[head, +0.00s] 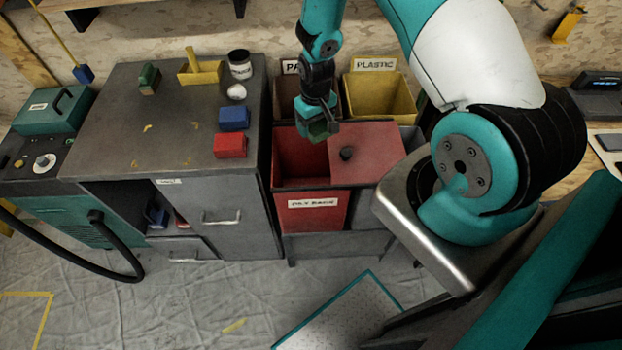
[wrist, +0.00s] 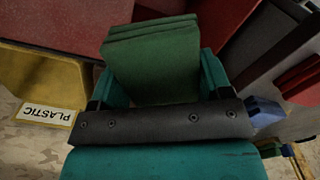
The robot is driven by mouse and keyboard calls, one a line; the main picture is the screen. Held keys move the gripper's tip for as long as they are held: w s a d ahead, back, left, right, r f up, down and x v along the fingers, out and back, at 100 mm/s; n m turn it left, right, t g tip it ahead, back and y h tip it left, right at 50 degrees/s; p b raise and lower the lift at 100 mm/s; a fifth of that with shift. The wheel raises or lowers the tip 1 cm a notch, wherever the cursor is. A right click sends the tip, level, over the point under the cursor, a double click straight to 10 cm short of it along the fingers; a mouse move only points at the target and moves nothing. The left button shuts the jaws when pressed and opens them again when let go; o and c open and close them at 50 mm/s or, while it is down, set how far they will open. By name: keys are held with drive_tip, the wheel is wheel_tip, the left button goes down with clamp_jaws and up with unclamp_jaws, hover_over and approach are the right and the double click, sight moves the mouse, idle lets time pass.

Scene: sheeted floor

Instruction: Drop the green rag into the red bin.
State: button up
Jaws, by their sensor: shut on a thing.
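The green rag (wrist: 152,60), a folded pad, is held between the teal fingers of my gripper (wrist: 160,88) in the wrist view. In the head view my gripper (head: 317,122) hangs over the red bin (head: 312,212), with the rag (head: 319,131) below it near the back of the opening. The bin has a white label on its front. Its red lid (head: 375,158), with a black knob, lies to the right, leaving the left side open. The bin's inside is partly hidden by shade.
A yellow bin (head: 380,95) marked PLASTIC and another bin stand behind. The grey cabinet (head: 130,120) to the left carries a red block (head: 230,145), a blue block (head: 234,118), a green item (head: 149,78), a yellow holder (head: 200,73) and a can (head: 240,64).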

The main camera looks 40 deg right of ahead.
drive_tip(key=shift+d+f+b, duration=0.25)
drive_tip(key=shift+f+b, duration=0.05)
wheel_tip(320, 180, down, 5)
drive_tip(key=b, duration=0.3)
drive_tip(key=shift+f+b, duration=0.2)
drive_tip(key=shift+b, duration=0.1)
drive_tip(key=o, duration=0.9)
drive_tip(key=shift+o, duration=0.2)
wheel_tip(320, 180, up, 16)
drive_tip(key=b, duration=0.3)
drive_tip(key=shift+w+r, duration=0.1)
drive_tip(key=shift+r, duration=0.65)
